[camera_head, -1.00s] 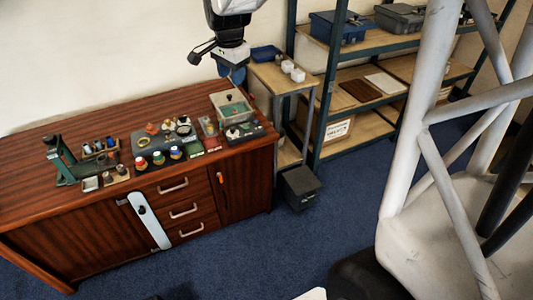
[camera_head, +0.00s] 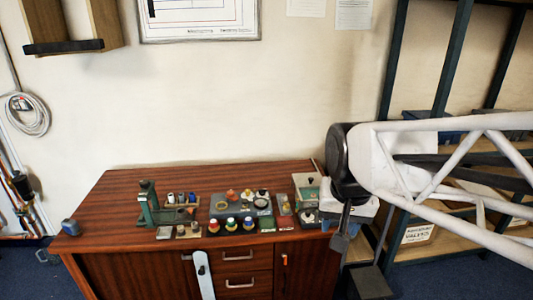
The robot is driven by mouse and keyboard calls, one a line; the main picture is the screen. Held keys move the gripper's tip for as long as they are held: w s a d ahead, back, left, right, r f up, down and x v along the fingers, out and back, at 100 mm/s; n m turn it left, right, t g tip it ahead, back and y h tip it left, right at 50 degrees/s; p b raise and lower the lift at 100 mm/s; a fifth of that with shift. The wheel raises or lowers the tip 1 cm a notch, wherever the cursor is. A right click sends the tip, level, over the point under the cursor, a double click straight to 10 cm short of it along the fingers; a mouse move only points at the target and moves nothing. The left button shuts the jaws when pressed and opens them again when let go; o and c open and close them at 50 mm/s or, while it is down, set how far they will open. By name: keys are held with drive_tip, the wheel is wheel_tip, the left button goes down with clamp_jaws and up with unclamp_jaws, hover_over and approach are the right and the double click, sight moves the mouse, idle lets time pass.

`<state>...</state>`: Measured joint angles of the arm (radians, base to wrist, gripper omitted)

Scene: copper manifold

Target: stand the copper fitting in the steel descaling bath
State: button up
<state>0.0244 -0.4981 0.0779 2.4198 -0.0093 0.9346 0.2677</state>
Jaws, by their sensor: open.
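A small copper-coloured piece (camera_head: 231,194), which looks like the copper fitting, sits at the back of the grey tray (camera_head: 219,211) on the wooden cabinet; its shape is too small to make out.
A green stand (camera_head: 147,203) and several small jars and parts are left of the tray. A blue item (camera_head: 71,227) sits at the cabinet's left. Shelving (camera_head: 440,60) is at the right. The cabinet's left top (camera_head: 105,210) is mostly bare.

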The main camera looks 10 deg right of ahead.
drive_tip(key=s+f+n, duration=0.2)
drive_tip(key=s+n, duration=0.1)
drive_tip(key=s, duration=0.4)
drive_tip(key=shift+s+a, duration=0.25)
drive_tip(key=shift+a, duration=0.05)
drive_tip(key=shift+f, duration=0.1)
idle(0.4)
